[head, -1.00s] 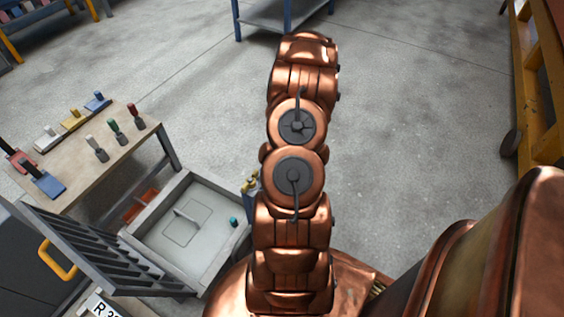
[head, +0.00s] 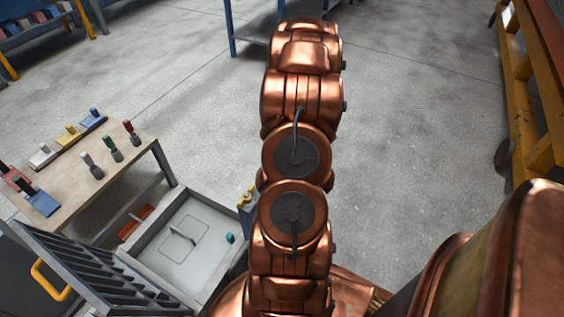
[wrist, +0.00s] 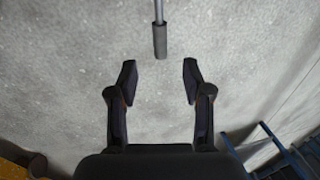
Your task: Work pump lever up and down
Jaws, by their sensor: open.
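In the wrist view, a thin grey rod with a dark cylindrical grip (wrist: 160,42) comes in from the top edge and looks like the pump lever. My gripper (wrist: 159,76) is open and empty. Its two dark fingers stand apart, and the end of the grip lies just beyond the fingertips, about midway between them. The gap in depth between grip and fingers is hard to tell. The lever's base and pump are out of that view. In the head view, my copper arm runs up the middle, and neither my gripper nor the lever can be made out.
A grey tray-like mould (head: 141,257) with an open slatted panel (head: 95,268) stands at lower left. A bench (head: 125,167) beside it carries several coloured-handled tools. A blue-legged table (head: 232,35) is at the top, and a yellow frame (head: 548,120) at right. The floor between is clear.

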